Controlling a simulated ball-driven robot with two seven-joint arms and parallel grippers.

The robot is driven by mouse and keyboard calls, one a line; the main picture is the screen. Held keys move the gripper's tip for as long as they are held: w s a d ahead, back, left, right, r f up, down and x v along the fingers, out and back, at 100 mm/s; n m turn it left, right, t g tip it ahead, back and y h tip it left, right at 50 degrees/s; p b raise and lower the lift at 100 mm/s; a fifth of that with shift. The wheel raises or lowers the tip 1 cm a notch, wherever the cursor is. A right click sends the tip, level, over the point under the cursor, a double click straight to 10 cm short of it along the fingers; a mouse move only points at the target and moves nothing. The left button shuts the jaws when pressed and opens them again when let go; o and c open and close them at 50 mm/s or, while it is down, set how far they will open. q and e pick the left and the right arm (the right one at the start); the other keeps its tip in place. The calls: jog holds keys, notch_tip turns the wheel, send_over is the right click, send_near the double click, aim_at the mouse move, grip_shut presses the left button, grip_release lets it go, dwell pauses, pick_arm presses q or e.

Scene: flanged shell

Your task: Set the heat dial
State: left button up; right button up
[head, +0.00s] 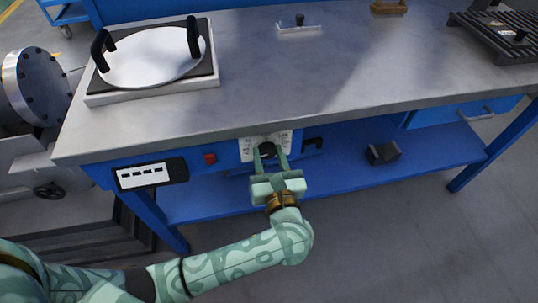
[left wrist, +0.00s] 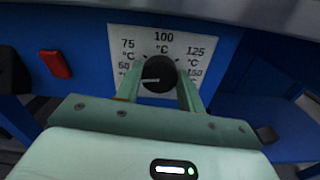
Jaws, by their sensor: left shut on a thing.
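The black heat dial (head: 267,149) sits on a white scale plate (head: 252,143) on the blue front panel of the bench. In the left wrist view the dial (left wrist: 158,73) carries a light pointer line that points left, toward the low end of the scale, near the lowest mark beneath 75 °C. The plate (left wrist: 190,38) shows 100 °C at the top, 75 °C upper left and 125 °C upper right. My left gripper (head: 269,155) is shut on the dial, one green finger on each side. My right gripper is out of view.
A red switch (head: 210,158) and a white-and-black panel (head: 151,174) lie left of the dial. A round plate with two black handles (head: 150,57) is on the bench top (head: 340,70). A dark block (head: 382,153) rests on the blue lower shelf (head: 430,150).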

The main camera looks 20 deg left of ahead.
pick_arm(q)
jog(key=shift+r+m+p, duration=0.15)
jog(key=shift+m+p, duration=0.55)
jog(key=shift+m, duration=0.5)
jog(key=shift+m+p, duration=0.5)
jog(key=shift+m, duration=0.3)
jog(key=m+p, duration=0.1)
jog(key=m, duration=0.1)
jog(key=shift+d+m, duration=0.1)
jog(key=shift+m, duration=0.2)
jog(key=shift+m+p, duration=0.7)
jog(key=shift+m, duration=0.5)
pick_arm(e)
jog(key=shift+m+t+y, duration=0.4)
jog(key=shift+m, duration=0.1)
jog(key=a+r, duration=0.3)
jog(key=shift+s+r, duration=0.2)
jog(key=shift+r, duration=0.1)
pick_arm(q)
jog(key=shift+p, duration=0.3)
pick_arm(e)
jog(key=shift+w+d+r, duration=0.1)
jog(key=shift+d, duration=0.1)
pick_arm(q)
jog(key=shift+f+m, duration=0.2)
jog(key=shift+m, duration=0.1)
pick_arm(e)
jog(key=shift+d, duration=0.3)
